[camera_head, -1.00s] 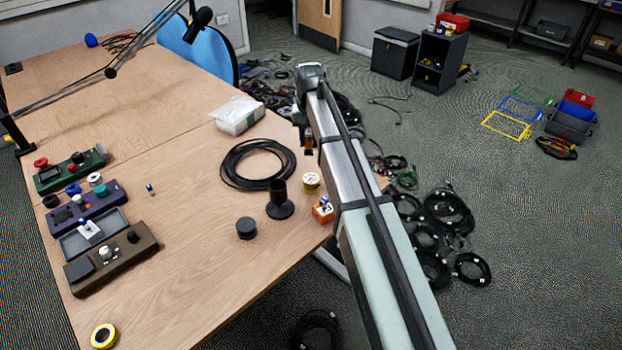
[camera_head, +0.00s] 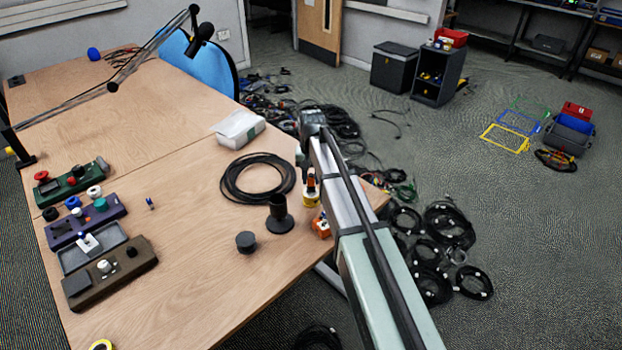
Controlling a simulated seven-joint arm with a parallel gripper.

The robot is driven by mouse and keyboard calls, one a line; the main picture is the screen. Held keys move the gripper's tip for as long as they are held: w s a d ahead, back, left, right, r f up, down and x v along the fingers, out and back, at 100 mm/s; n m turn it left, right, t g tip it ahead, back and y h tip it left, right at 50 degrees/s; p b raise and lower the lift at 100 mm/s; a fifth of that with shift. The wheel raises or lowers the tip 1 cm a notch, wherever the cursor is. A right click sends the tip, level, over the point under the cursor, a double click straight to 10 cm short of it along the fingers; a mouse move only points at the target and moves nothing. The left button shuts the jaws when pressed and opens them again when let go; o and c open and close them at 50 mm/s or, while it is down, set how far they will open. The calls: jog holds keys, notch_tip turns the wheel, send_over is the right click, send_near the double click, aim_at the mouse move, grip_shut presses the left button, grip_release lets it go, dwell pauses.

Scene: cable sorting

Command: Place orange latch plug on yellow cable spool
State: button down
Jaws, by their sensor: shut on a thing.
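The yellow cable spool (camera_head: 311,199) stands on the wooden table near its right edge, partly behind my arm. The small orange latch plug (camera_head: 311,186) is just over the top of the spool. My gripper (camera_head: 310,174) is above the spool, shut on the plug, and the arm covers part of it. I cannot tell whether the plug touches the spool top. A second yellow ring-shaped spool (camera_head: 100,345) is cut off at the bottom left.
An orange block (camera_head: 321,227) sits at the table edge beside my arm. A black stand (camera_head: 279,216), a dark cylinder (camera_head: 246,242), a black cable coil (camera_head: 257,178) and a white package (camera_head: 239,128) are nearby. The front middle of the table is clear.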

aim_at(311, 176)
jog(key=shift+f, duration=0.35)
jog(key=shift+f, duration=0.1)
jog(key=c, duration=0.8)
grip_release()
jog(key=shift+c, duration=0.2)
notch_tip(311, 176, up, 12)
